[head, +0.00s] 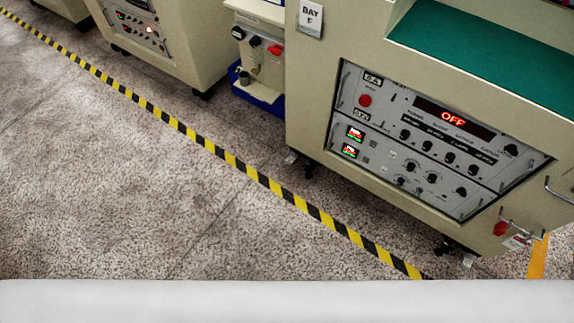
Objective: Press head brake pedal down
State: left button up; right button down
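No pedal that I can clearly tell as the head brake pedal shows in the head view. Neither of my grippers is in view.
The cabinet has a control panel (440,150) with a red "OFF" display. A yellow and black floor stripe (232,162) runs diagonally in front of the cabinets. Carpeted floor (120,190) left of it is clear. A plain white surface (280,302) fills the bottom edge.

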aim_at(292, 157)
jog(key=i+j+z, duration=0.3)
jog(key=i+j, duration=0.45)
jog(key=i, duration=0.2)
jog(key=i+j+z, duration=0.3)
jog(key=i+j, duration=0.55)
jog(key=j, duration=0.15)
